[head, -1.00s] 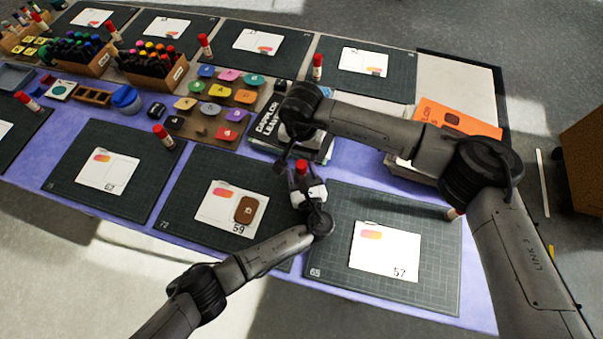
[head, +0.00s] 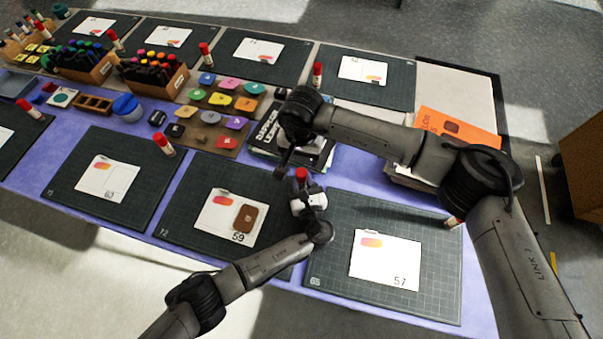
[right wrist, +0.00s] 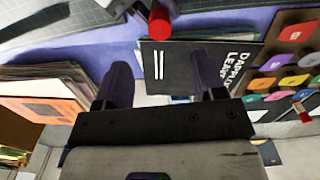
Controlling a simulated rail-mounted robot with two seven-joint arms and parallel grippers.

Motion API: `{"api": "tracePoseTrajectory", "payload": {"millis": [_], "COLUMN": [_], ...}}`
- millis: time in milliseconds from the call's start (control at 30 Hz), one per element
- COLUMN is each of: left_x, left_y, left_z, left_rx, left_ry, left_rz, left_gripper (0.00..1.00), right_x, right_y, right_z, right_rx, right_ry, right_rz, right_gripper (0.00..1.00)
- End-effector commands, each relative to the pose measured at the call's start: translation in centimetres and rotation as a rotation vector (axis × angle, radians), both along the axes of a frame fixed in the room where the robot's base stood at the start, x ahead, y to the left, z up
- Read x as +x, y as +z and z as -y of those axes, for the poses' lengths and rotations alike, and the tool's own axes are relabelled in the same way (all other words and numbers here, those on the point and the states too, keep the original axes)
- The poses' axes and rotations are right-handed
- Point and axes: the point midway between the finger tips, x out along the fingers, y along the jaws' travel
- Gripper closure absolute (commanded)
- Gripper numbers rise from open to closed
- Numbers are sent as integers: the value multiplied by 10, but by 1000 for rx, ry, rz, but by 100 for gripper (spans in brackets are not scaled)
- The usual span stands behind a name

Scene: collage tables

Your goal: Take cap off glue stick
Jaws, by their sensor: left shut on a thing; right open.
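A glue stick with a red cap (head: 301,174) is held upright by my left gripper (head: 303,188), which is shut on its body. The body is mostly hidden by the gripper. My right gripper (right wrist: 163,72) is open and empty, with its two dark fingers apart. In the right wrist view the red cap (right wrist: 159,23) lies beyond the fingertips, roughly in line with the gap, and apart from them. In the head view my right gripper is just behind and to the left of the cap, partly hidden by its own arm.
A black book (head: 268,134) lies behind the grippers. An orange booklet (head: 455,127) lies to the right, partly under my right arm. A cutting mat with card 57 (head: 386,262) is in front right; card 59 (head: 218,220) is left. Other red-capped glue sticks stand on the mats.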

Motion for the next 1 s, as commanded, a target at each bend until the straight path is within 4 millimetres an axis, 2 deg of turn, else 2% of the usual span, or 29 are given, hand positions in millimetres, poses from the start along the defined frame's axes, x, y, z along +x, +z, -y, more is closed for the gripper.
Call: {"api": "tracePoseTrajectory", "payload": {"millis": [200, 333, 467, 800, 1000], "left_x": [0, 0, 0, 0, 0], "left_y": [0, 0, 0, 0, 0], "left_z": [0, 0, 0, 0, 0], "left_rx": [0, 0, 0, 0, 0], "left_ry": [0, 0, 0, 0, 0], "left_rz": [0, 0, 0, 0, 0], "left_gripper": [100, 100, 100, 100, 100], "right_x": [-1, -1, -1, -1, -1], "right_y": [28, 26, 10, -46, -70], "right_z": [0, 1, 1, 1, 1], "right_rx": [1, 1, -1, 0, 0], "right_ry": [65, 77, 76, 74, 75], "right_rz": [-1, -1, -2, -2, -1], "right_gripper": [36, 36, 36, 36, 36]}}
